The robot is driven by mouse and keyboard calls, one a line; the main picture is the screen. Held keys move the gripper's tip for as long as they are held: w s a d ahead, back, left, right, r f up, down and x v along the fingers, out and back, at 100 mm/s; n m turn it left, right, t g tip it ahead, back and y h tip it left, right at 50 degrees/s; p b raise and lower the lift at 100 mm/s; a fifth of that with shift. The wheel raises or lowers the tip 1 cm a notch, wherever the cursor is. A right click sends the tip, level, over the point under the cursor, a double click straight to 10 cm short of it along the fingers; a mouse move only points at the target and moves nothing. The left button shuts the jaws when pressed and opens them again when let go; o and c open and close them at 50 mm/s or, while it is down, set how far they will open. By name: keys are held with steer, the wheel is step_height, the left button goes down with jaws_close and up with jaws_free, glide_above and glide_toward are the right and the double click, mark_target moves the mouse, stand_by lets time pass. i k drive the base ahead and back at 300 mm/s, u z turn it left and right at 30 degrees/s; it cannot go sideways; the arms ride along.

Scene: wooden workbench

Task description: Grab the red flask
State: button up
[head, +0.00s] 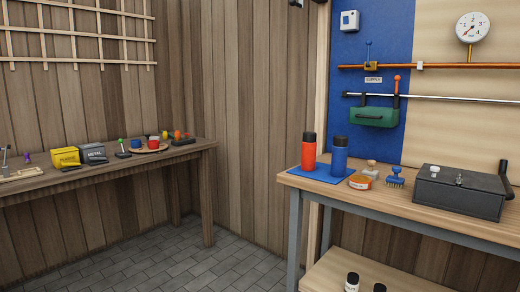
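The red flask (309,157) stands upright on a blue mat (322,178) at the left end of the right workbench (430,205). It has a black cap. A blue flask (339,160) with a dark cap stands close to its right on the same mat. My gripper does not show in this view.
Right of the mat are an orange tin (360,183), a small wooden knob-like piece (371,165), a blue brush (395,180) and a black box (460,193). A green box (373,117) and pipes are on the wall behind. Another bench (190,152) stands left, with tiled floor between.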

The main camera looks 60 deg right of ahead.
mark_target(310, 143)
steer(key=z, duration=0.2)
steer(key=i, duration=1.05)
steer(key=z, duration=1.3)
steer(key=i, duration=0.65)
steer(key=z, duration=0.75)
